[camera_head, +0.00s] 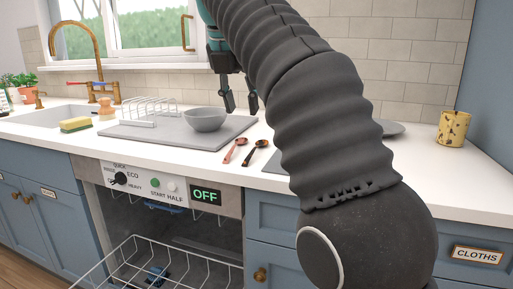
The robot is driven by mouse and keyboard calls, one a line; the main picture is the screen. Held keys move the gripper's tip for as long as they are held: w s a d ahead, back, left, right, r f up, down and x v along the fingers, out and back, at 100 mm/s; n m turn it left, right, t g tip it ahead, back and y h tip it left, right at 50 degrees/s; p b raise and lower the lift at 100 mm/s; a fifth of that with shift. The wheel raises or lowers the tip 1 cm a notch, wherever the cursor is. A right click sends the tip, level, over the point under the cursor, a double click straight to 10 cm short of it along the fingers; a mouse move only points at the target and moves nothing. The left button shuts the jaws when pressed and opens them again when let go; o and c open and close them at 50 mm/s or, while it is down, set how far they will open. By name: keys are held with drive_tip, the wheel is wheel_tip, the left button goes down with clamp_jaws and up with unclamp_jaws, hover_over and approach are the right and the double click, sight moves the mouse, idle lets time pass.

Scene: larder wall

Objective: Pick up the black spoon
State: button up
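Two small spoons lie side by side on the white counter, in front of the grey drying mat. The left one is a reddish-brown spoon (236,149). My gripper (240,102) hangs above and behind the spoons, near the grey bowl. Its two dark fingers are apart with nothing seen between them. My arm hides part of the counter right of the spoons.
A grey bowl (205,119) and a white dish rack (150,112) stand on the drying mat (133,132). A yellow sponge (75,125) lies by the sink (62,116). A yellow cup (453,128) stands far right. The dishwasher below is open, its wire rack (165,262) pulled out.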

drive_tip(key=b, duration=0.1)
approach(251, 152)
drive_tip(key=shift+s+d+f, duration=0.15)
drive_tip(key=shift+d+f, duration=0.05)
drive_tip(key=shift+f, duration=0.4)
drive_tip(key=shift+s+d+f, duration=0.1)
drive_tip(key=shift+d+f, duration=0.15)
drive_tip(key=shift+f, duration=0.3)
drive_tip(key=shift+w+a+b+x, duration=0.15)
drive_tip(key=shift+b+x, duration=0.1)
drive_tip(key=shift+x, duration=0.6)
drive_tip(key=shift+w+a+b+x, duration=0.15)
drive_tip(key=shift+b+x, duration=0.15)
drive_tip(key=shift+x, duration=0.6)
drive_tip(key=shift+w+a+b+x, duration=0.15)
drive_tip(key=shift+b+x, duration=0.1)
drive_tip(key=shift+x, duration=0.6)
drive_tip(key=shift+w+d+f, duration=0.2)
drive_tip(key=shift+d+f, duration=0.05)
drive_tip(key=shift+f, duration=0.05)
clamp_jaws()
